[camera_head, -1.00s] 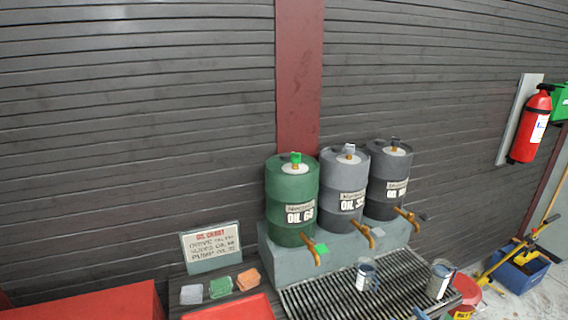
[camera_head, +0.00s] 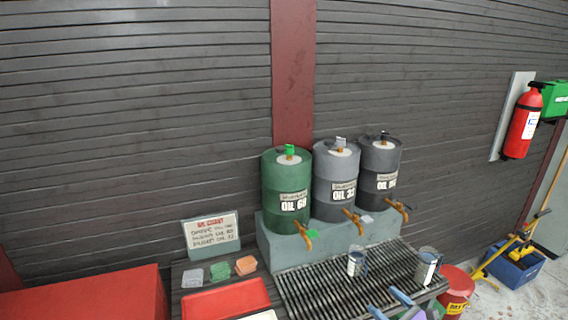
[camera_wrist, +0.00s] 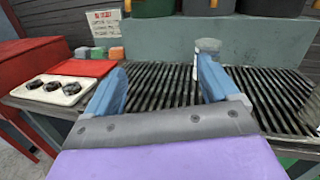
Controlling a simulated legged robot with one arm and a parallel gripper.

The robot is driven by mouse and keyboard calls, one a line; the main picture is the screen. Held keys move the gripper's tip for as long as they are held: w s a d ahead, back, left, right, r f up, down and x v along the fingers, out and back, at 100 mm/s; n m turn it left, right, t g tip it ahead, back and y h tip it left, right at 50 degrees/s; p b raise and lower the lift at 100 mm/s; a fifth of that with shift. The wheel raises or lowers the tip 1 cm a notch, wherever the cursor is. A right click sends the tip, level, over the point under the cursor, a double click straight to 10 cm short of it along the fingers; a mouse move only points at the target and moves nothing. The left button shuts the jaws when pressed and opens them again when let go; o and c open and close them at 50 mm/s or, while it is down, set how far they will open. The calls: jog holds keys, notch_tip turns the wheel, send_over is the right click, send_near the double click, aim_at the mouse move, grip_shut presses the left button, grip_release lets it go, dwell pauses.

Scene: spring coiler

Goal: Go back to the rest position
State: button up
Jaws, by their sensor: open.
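My gripper (camera_head: 387,303) shows at the bottom edge of the head view, its blue fingers over the front of the metal grate (camera_head: 305,290). In the wrist view my gripper (camera_wrist: 163,66) has its two fingers spread wide, with only grate visible between them. A grey can (camera_head: 357,264) stands upright on the grate beyond the fingers, and a second can (camera_head: 427,267) stands at the grate's right end. A pale grey object (camera_wrist: 208,46) shows just behind the right fingertip in the wrist view; I cannot tell whether they touch.
Three oil drums, green (camera_head: 287,190), grey (camera_head: 335,182) and dark grey (camera_head: 380,175), stand on a ledge behind the grate. A red bucket (camera_head: 457,288) is right.

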jog(key=s+a+r+n+g+y, duration=0.35)
jog(key=a+r+n+g, duration=0.35)
jog(key=a, duration=0.4)
jog(key=s+a+r+n+g+y, duration=0.3)
jog(key=s+a+r+n+g, duration=0.2)
jog(key=a+r+n, duration=0.45)
jog(key=s+a+n+g+h, duration=0.3)
jog(key=s+a+g, duration=0.2)
jog(key=s+a, duration=0.35)
jog(key=s+n+g+h, duration=0.2)
jog(key=s+n+h, duration=0.35)
jog(key=s, duration=0.75)
jog(key=s+d+n+t+h, duration=0.1)
jog(key=s+d+n+h, duration=0.2)
jog(key=s+d+h, duration=0.5)
jog(key=shift+s+d+r+t+h, duration=0.25)
jog(key=shift+s+d, duration=0.75)
jog(key=shift+d, duration=1.35)
jog(key=shift+f, duration=0.15)
